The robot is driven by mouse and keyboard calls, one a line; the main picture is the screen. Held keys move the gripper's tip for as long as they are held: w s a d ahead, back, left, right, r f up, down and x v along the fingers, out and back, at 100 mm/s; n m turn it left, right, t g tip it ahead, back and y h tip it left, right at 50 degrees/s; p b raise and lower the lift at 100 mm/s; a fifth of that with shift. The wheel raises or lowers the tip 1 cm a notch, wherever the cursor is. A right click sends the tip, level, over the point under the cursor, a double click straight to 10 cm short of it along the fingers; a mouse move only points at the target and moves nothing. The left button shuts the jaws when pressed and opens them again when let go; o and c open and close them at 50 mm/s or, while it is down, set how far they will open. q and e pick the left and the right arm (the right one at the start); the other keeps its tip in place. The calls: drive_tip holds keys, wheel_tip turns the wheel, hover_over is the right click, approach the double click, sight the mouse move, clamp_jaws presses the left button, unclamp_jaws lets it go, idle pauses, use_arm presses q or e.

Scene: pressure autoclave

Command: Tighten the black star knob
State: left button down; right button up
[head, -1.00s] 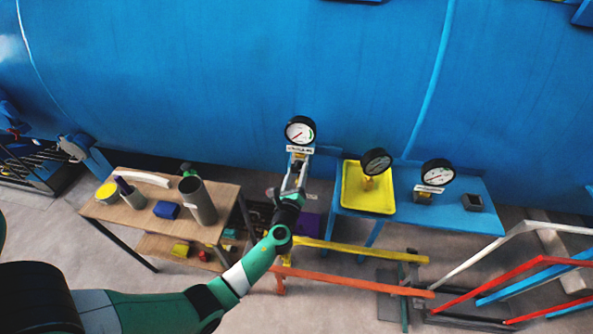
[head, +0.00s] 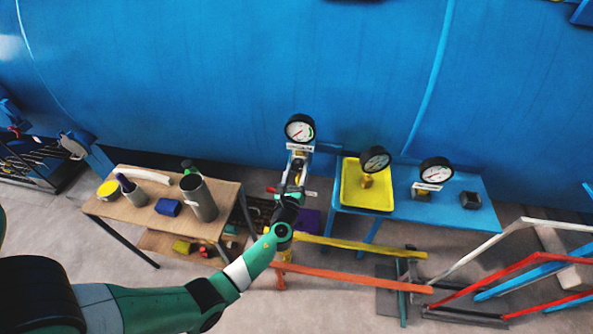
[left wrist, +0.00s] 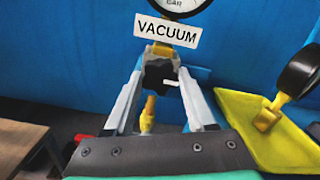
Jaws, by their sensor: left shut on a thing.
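The black star knob (left wrist: 160,74) sits below the white VACUUM label (left wrist: 168,30) of a round gauge, on a brass fitting. My left gripper (left wrist: 158,76) has one finger on each side of the knob and is shut on it. In the head view my left gripper (head: 298,170) reaches up to the fitting under the vacuum gauge (head: 300,129). The knob is mostly hidden by the fingers there. A yellow piece (left wrist: 148,114) shows below the knob, between the fingers. My right gripper is not in view.
The large blue vessel wall (head: 230,70) stands behind. A blue table (head: 440,212) on the right holds a yellow tray (head: 350,200) and two gauges. A wooden table (head: 150,222) on the left holds a grey cylinder (head: 198,200). Coloured rails lie at lower right.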

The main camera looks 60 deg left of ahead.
use_arm(q)
drive_tip(key=shift+c, duration=1.1)
unclamp_jaws()
drive_tip(key=shift+d, duration=0.1)
drive_tip(key=shift+s+d, duration=0.25)
drive_tip(key=shift+d, duration=0.05)
drive_tip(key=p+v, duration=0.2)
drive_tip(key=v, duration=0.8)
drive_tip(key=shift+s+d, duration=0.2)
drive_tip(key=shift+s, duration=0.05)
